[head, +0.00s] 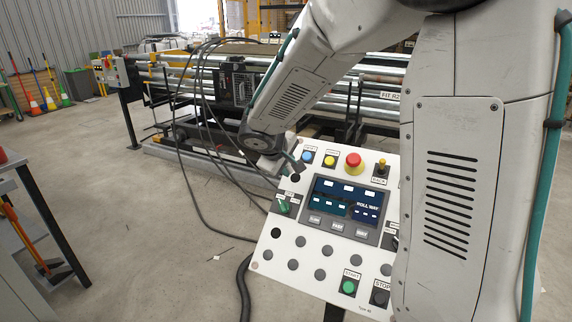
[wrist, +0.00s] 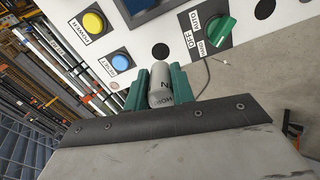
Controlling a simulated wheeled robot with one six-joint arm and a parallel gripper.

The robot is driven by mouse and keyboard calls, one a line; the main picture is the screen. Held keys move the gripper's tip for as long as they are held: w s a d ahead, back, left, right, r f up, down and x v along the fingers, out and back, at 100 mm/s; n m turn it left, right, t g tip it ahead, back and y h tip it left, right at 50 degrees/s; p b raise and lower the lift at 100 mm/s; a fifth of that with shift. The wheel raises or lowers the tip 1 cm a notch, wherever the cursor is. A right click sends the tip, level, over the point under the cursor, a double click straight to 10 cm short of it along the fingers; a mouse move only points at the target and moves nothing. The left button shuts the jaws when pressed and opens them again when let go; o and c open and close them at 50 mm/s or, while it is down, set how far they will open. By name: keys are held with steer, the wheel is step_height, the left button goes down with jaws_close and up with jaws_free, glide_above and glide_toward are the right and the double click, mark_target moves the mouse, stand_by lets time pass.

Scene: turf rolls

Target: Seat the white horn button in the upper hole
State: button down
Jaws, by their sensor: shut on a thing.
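My gripper (wrist: 160,90) is shut on the horn button (wrist: 160,88), a pale grey-white cylinder with dark lettering. It is held between two green fingers, pointing toward the white control panel (wrist: 190,52). The upper hole (wrist: 160,51), dark and round, shows just past the button's front end, between the blue reset button and the green selector. The button appears outside the hole; the exact gap cannot be told. The lower hole (wrist: 264,8) is beyond the selector, and it also shows in the head view (head: 275,233). There, my gripper (head: 291,161) is at the panel's upper left edge, the button not clearly visible.
The green selector (wrist: 218,30), blue button (wrist: 121,62) and yellow button (wrist: 93,20) stand out near the upper hole. A red emergency stop (head: 353,163) and a screen (head: 345,200) are farther right. Black cables (head: 185,165) hang behind; open floor lies left.

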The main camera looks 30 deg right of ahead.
mark_target(294, 186)
steer(key=shift+x, duration=2.55)
steer(key=shift+x, duration=1.1)
steer(key=c, duration=1.1)
jaws_free()
steer(key=v, duration=0.7)
steer(key=shift+s+a+r, duration=0.15)
steer(key=shift+a+r, duration=0.05)
steer(key=shift+r, duration=0.05)
